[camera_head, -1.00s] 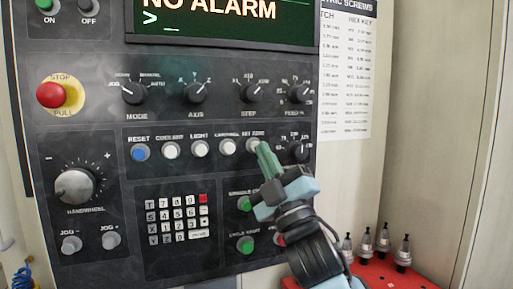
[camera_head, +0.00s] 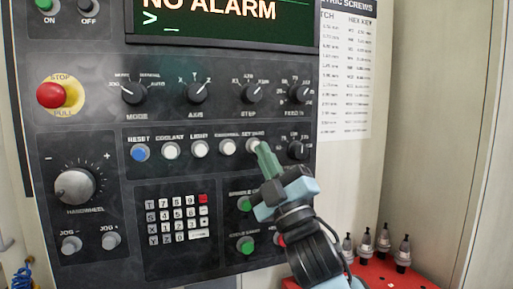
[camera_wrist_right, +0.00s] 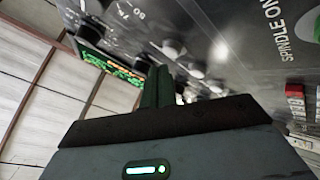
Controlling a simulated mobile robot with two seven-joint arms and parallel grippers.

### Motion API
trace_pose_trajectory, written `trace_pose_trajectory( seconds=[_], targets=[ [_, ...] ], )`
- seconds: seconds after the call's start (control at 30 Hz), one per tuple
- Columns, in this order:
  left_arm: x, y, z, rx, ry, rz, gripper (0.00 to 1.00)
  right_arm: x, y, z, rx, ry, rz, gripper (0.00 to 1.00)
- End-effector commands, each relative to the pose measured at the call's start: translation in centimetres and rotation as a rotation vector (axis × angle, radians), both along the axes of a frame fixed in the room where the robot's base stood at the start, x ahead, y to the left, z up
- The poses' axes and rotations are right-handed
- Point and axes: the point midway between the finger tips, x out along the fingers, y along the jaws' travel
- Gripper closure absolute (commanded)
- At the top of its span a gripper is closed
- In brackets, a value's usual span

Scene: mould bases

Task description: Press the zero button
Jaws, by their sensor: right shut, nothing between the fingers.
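The set zero button (camera_head: 253,146) is a pale round button at the right end of a row on the dark control panel (camera_head: 100,175). My right gripper (camera_head: 262,150) is shut and empty, with its green fingertips at the lower right edge of that button in the head view. I cannot tell whether they touch it. In the right wrist view, the shut green fingers (camera_wrist_right: 157,88) point toward the panel's buttons and knobs, and their tips hide part of the row. My left gripper is in neither view.
A blue reset button (camera_head: 140,152) and several white buttons are left of the zero button. A dark knob (camera_head: 297,150) is close on its right. The keypad (camera_head: 178,217) and green buttons (camera_head: 246,244) are below. Tool holders (camera_head: 403,252) stand on a red surface at the right.

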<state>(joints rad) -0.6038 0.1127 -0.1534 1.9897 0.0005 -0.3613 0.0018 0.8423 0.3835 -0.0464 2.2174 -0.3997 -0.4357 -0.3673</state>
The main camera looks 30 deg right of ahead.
Motion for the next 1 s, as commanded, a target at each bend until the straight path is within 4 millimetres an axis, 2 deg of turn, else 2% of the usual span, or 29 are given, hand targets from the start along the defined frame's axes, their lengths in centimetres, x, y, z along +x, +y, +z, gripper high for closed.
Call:
trace_pose_trajectory(
  seconds=[0.77, 1.0],
  targets=[
    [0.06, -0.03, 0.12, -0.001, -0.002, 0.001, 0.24, 0.02, -0.01, 0.02, 0.000, 0.000, 0.000, 1.00],
    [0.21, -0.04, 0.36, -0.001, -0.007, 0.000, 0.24, 0.63, -0.19, 0.08, 0.001, 0.000, -0.001, 1.00]
  ],
)
